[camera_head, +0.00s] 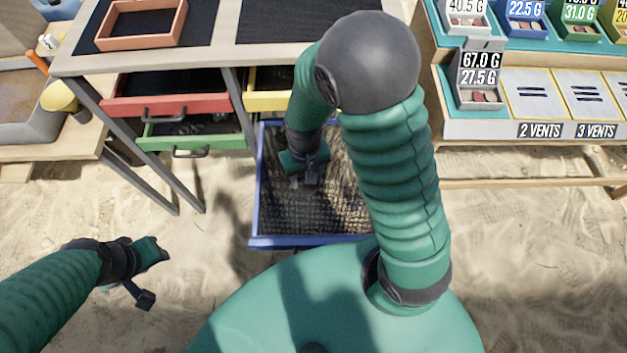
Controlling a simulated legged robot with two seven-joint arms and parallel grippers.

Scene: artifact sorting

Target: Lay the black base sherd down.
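My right gripper (304,181) points down inside the open blue drawer (310,241), over its dark mesh-like bottom. Its fingertips are small and partly shaded, so I cannot tell whether they are apart or hold something. I cannot make out the black base sherd; a dark piece hardly stands out against the drawer bottom, and my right arm covers part of the drawer. My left gripper (155,275) is open and empty above the sand at the lower left, well away from the drawer.
Open red (170,105), green (190,142) and yellow (268,101) drawers sit under the table (222,30), which bears an orange tray (140,43). A shelf (550,130) at right holds labelled weight bins and vent panels. Sand lies clear between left gripper and blue drawer.

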